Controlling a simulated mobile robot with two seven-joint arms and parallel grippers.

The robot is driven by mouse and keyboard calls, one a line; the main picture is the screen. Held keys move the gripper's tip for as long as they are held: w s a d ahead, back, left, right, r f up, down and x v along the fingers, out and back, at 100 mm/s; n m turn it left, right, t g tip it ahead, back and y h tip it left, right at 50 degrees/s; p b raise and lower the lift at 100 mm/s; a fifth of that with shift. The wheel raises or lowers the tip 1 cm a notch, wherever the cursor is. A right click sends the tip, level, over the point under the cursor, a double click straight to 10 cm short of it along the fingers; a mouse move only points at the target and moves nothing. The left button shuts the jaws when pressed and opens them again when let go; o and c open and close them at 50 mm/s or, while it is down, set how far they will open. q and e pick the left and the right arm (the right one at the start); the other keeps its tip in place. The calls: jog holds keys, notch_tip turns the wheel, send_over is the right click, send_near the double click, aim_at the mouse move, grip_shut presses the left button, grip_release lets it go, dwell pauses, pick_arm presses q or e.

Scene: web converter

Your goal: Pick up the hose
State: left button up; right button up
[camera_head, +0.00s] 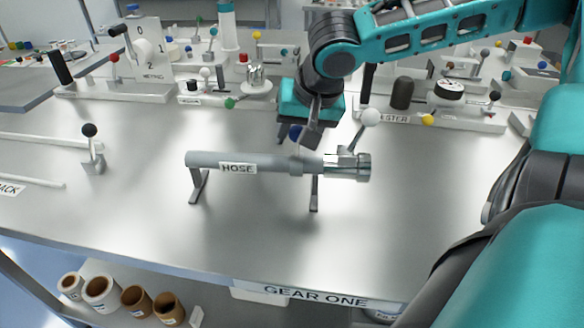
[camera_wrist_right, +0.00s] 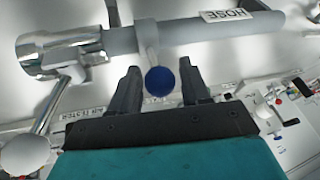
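The grey hose (camera_head: 230,160) lies level on two dark stands on the metal table, with a HOSE label on its side. A metal coupling (camera_head: 347,166) with a white-ball lever (camera_head: 369,118) is at its right end. A blue knob (camera_head: 295,132) stands up from the hose near the coupling. My right gripper (camera_head: 307,128) is at the back side of the hose, by this knob. In the right wrist view, its fingers (camera_wrist_right: 160,72) are open, with the blue knob (camera_wrist_right: 161,82) between them and a gap on each side. My left gripper is not in view.
A black-knobbed lever (camera_head: 90,150) stands left of the hose. Brown and white rolls (camera_head: 135,300) sit on a lower shelf. The table in front of the hose is clear.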

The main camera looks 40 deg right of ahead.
grip_shut()
dwell(1.1)
